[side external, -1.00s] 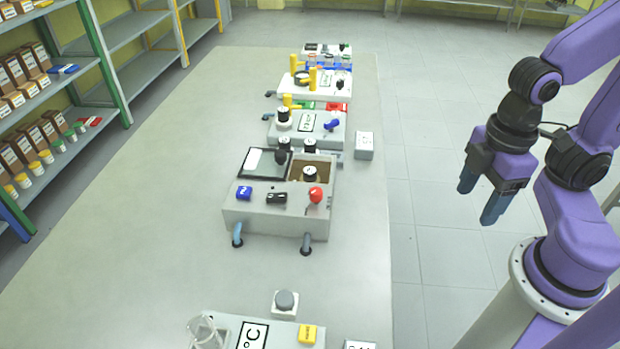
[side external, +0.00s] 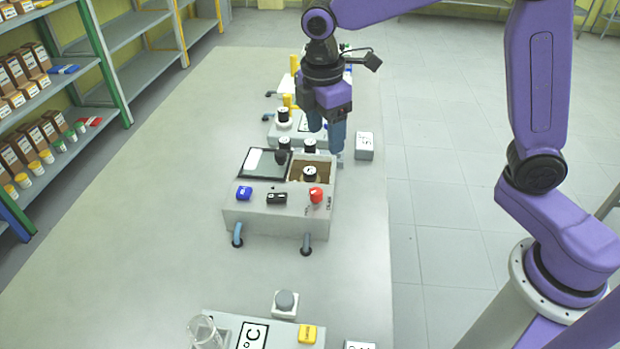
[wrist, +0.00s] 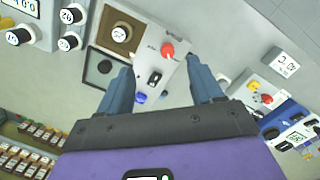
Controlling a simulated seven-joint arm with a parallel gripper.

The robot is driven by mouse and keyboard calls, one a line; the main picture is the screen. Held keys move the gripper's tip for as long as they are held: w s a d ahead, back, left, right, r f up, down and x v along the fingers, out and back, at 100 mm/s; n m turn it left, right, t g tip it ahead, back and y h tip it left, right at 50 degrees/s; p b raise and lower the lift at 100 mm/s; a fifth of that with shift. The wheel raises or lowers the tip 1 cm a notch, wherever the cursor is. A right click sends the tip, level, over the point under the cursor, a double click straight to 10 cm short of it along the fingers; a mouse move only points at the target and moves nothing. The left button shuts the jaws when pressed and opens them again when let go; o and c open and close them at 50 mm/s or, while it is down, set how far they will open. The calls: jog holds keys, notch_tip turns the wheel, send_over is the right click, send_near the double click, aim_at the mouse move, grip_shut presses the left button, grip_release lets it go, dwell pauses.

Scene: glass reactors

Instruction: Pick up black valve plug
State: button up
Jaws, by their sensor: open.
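A black valve plug (side external: 276,198) sits on the front top of a grey box unit (side external: 262,222), between a blue plug (side external: 244,193) and a red plug (side external: 316,195). In the wrist view the black plug (wrist: 154,78) shows between my fingers, with the red plug (wrist: 167,50) above it and the blue plug (wrist: 140,97) below. My gripper (side external: 327,133) is open and empty, pointing down, above and behind the box in the side view. In the wrist view my gripper (wrist: 162,68) has its blue fingers spread apart.
White-topped black knobs, one of them marked here (side external: 310,174), stand at the box's recess and behind it. A black-framed panel (side external: 245,163) lies at its left. More equipment stands behind and in front. The table (side external: 150,230) is clear to the left.

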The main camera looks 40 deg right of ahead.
jog(key=n, duration=0.1)
send_near(310, 170)
jog(key=shift+h, duration=0.3)
jog(key=f, duration=0.5)
jog(key=shift+w, duration=0.35)
jog(key=shift+s+d+f, duration=0.1)
jog(key=shift+d+f, duration=0.05)
jog(key=shift+f, duration=0.7)
jog(key=shift+d+f, duration=0.2)
jog(key=shift+f, duration=0.7)
jog(key=shift+s+d+f, duration=0.1)
jog(key=shift+d+f, duration=0.05)
jog(key=shift+f, duration=0.7)
jog(key=c, duration=1.1)
